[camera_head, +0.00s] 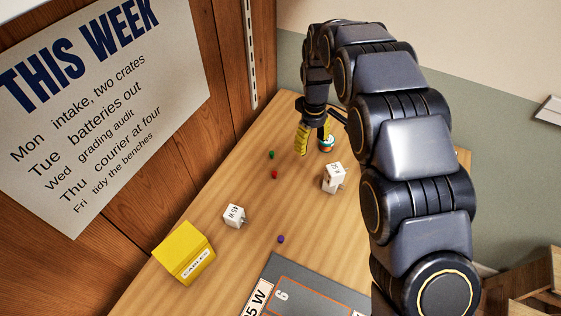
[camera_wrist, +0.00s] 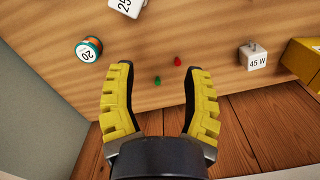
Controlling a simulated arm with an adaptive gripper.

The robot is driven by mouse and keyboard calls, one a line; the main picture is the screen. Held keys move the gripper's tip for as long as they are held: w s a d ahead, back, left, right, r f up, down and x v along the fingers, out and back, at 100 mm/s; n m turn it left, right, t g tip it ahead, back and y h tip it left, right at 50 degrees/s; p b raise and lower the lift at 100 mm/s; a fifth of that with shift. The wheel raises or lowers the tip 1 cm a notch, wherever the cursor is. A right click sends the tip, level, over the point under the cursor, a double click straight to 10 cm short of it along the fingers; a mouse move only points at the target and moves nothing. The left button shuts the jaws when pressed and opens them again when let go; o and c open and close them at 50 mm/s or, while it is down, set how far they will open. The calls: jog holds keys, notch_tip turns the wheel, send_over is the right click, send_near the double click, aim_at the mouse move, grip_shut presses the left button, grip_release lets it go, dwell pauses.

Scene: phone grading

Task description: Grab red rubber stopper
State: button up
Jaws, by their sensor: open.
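The red rubber stopper (camera_head: 275,174) lies on the wooden table in the head view, a little nearer than the green stopper (camera_head: 271,155). In the wrist view the red stopper (camera_wrist: 178,61) sits ahead of the open fingers, right of centre, with the green stopper (camera_wrist: 157,79) closer and between the fingertip lines. My gripper (camera_head: 313,136) is above the far part of the table, up and to the right of both stoppers. In the wrist view my gripper (camera_wrist: 159,67) has its yellow fingers spread with nothing between them.
A purple stopper (camera_head: 281,239), a white 45 W charger (camera_head: 234,215), another white charger (camera_head: 333,178), and a yellow cables box (camera_head: 184,254) stand on the table. A teal-and-white spool (camera_wrist: 89,49) is left of the fingers. A wooden wall borders the table's left side.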

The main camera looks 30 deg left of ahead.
aim_at(274, 172)
jog(key=a+f+n, duration=0.1)
jog(key=a+f, duration=0.2)
jog(key=a+f+n, duration=0.1)
jog(key=a+f, duration=0.2)
jog(key=f, duration=0.1)
jog(key=a+f+n, duration=0.1)
jog(key=a+f, duration=0.2)
jog(key=shift+s+a+f, duration=0.2)
jog(key=shift+s+a, duration=0.05)
jog(key=shift+a, duration=0.1)
jog(key=f, duration=0.3)
jog(key=s+f, duration=0.1)
jog(key=f, duration=0.1)
jog(key=shift+d, duration=0.35)
jog(key=shift+w+f, duration=0.1)
jog(key=shift+f, duration=0.4)
jog(key=shift+c, duration=0.3)
jog(key=c, duration=0.7)
